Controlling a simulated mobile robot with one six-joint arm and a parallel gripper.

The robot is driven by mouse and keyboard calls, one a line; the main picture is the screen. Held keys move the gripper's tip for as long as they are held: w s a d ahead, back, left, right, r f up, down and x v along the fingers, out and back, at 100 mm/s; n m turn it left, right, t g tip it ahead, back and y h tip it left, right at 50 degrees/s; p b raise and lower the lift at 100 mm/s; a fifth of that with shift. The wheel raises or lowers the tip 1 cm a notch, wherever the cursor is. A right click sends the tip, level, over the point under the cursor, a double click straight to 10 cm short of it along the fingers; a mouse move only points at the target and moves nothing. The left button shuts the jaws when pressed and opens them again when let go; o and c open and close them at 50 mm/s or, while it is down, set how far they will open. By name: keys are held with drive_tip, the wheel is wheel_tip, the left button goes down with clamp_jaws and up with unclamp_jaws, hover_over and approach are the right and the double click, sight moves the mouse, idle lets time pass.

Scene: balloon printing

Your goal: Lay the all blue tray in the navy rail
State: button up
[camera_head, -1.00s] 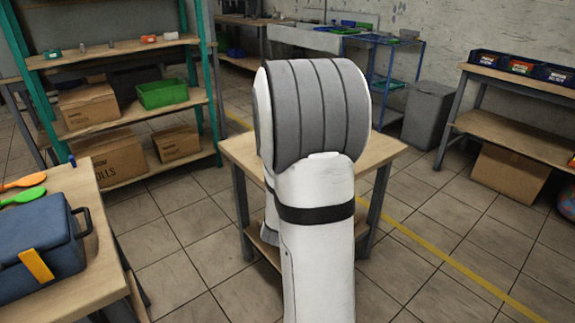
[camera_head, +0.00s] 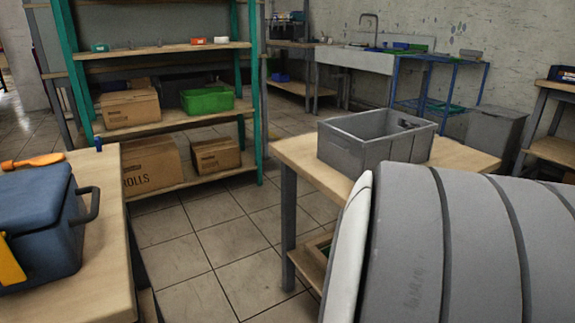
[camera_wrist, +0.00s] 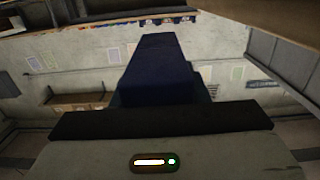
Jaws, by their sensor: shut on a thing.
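In the wrist view my gripper (camera_wrist: 160,108) is shut on a long dark blue thing (camera_wrist: 158,65), which stands out away from the palm. It looks like the blue tray, seen close and in shadow, so its full shape is hard to tell. In the head view my grey and white arm covers the lower right, and the gripper and what it holds are not seen there. I cannot pick out a navy rail for certain in either view.
A grey crate (camera_head: 345,146) stands on a wooden table (camera_head: 465,160) beside my arm. At left, a blue box (camera_head: 40,225) sits on a workbench (camera_head: 110,240). A teal-framed shelf (camera_head: 165,118) holds cartons and a green bin (camera_head: 207,99). Tiled floor (camera_head: 210,240) lies open between.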

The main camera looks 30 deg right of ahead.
drive_tip(key=shift+w+r+p, duration=0.2)
drive_tip(key=shift+w+p, duration=0.15)
drive_tip(key=shift+w, duration=0.15)
drive_tip(key=shift+w+r+p, duration=0.15)
drive_tip(key=shift+w+p, duration=0.2)
drive_tip(key=shift+w, duration=0.1)
drive_tip(key=w+p, duration=0.4)
drive_tip(key=w, duration=0.1)
drive_tip(key=w+a+p, duration=0.1)
drive_tip(key=w+p, duration=0.4)
drive_tip(key=w+f+p, duration=0.1)
drive_tip(key=w+p, duration=0.3)
drive_tip(key=w, duration=0.1)
drive_tip(key=shift+a+p, duration=0.15)
drive_tip(key=shift+p, duration=0.2)
drive_tip(key=shift+s+f, duration=0.15)
drive_tip(key=shift+f, duration=0.1)
drive_tip(key=shift+f+b, duration=0.15)
drive_tip(key=shift+b, duration=0.2)
drive_tip(key=o, duration=1)
